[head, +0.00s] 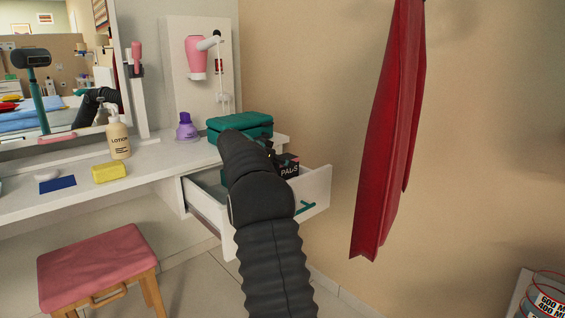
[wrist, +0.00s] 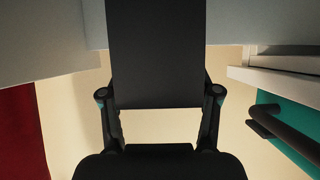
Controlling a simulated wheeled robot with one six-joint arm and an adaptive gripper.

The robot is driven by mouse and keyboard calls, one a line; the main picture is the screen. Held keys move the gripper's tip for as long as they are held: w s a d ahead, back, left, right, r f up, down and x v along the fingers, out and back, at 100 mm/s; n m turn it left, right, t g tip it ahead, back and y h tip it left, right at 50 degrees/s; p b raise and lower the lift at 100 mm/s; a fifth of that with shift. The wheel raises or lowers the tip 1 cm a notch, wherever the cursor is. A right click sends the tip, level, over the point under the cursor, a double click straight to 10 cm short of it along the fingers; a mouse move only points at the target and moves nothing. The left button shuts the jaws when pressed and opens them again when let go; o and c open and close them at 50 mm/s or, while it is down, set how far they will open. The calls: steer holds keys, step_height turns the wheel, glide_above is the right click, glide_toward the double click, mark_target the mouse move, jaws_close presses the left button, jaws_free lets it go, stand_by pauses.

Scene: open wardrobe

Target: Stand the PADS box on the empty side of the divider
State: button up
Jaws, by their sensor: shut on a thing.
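The PADS box (head: 289,168) is black with white lettering and a pink patch at its top. In the head view it shows at the open white drawer (head: 317,190), just beyond my arm. Its dark face (wrist: 155,50) fills the middle of the wrist view. My gripper (wrist: 159,93) is shut on the box, one finger at each side. In the head view my arm hides most of the gripper and much of the drawer's inside. I cannot make out the divider or its empty side, nor whether the box touches the drawer floor.
A teal case (head: 240,124) lies on the tabletop behind the drawer. A purple bottle (head: 186,128), a lotion bottle (head: 118,137) and a yellow block (head: 109,172) stand to its left. A pink stool (head: 97,262) is at lower left. A red garment (head: 388,140) hangs right of the drawer.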

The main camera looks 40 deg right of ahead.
steer(key=shift+f+b, duration=0.55)
steer(key=shift+b, duration=0.15)
steer(key=o, duration=1.3)
steer(key=shift+r+p, duration=0.5)
steer(key=shift+p, duration=0.15)
steer(key=v, duration=1.2)
steer(key=shift+r, duration=0.1)
steer(key=shift+a, duration=0.1)
